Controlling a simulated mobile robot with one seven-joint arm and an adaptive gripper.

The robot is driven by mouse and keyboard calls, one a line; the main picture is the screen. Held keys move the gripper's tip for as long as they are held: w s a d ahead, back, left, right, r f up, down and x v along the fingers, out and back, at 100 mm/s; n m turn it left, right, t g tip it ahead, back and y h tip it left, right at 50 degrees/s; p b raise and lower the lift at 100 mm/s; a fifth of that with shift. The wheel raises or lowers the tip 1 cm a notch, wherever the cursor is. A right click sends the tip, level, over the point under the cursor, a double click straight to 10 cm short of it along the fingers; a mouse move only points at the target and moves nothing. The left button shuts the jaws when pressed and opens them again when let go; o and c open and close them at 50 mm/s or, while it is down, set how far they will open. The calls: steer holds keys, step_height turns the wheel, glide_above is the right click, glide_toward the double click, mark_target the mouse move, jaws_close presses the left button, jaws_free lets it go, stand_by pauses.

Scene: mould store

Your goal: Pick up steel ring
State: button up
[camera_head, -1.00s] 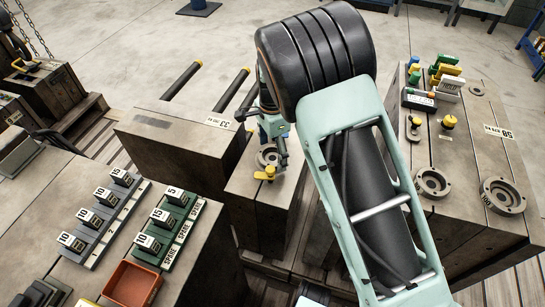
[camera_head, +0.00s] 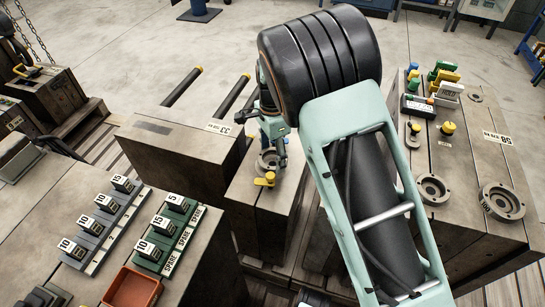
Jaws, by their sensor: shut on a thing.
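A grey steel ring (camera_head: 267,161) lies on the top of the narrow middle block (camera_head: 250,192). My gripper (camera_head: 279,153) points down at the ring's right side. It is shut on the ring's rim, as far as the small, partly covered view shows. The ring appears flat and still at the block's surface; I cannot tell any gap below it. My arm's dark wrist and pale green link cover the area to the right.
A yellow-knobbed part (camera_head: 265,180) stands just in front of the ring. A long block (camera_head: 175,150) lies to the left. The right block (camera_head: 465,165) carries round flanged rings, clamps and a yellow knob. An orange tray (camera_head: 132,288) sits at front left.

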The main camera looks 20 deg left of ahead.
steer(key=s+d+r, duration=0.1)
steer(key=r, duration=0.1)
steer(key=s+d+r+p, duration=0.1)
steer(key=r, duration=0.2)
steer(key=s+d+r+p, duration=0.1)
steer(key=r, duration=0.1)
steer(key=shift+d+r, duration=0.1)
steer(key=shift+r, duration=0.1)
steer(key=s+d+r+p, duration=0.2)
steer(key=s+d+r, duration=0.2)
steer(key=s+d, duration=0.2)
steer(key=shift+s+d, duration=0.25)
steer(key=shift+d, duration=0.3)
steer(key=shift+w+r, duration=0.1)
steer(key=w+d+r+n, duration=0.3)
steer(key=w+d, duration=0.1)
steer(key=d, duration=0.5)
steer(key=w+d+r+n, duration=0.2)
steer(key=w+d, duration=0.2)
steer(key=d, duration=0.6)
steer(key=w+d+r+n, duration=0.3)
steer(key=w+d, duration=0.1)
steer(key=d, duration=0.5)
step_height(320, 180, up, 17)
steer(key=s+p, duration=0.2)
steer(key=p, duration=2.5)
steer(key=shift+s+r, duration=0.15)
steer(key=shift+s, duration=0.2)
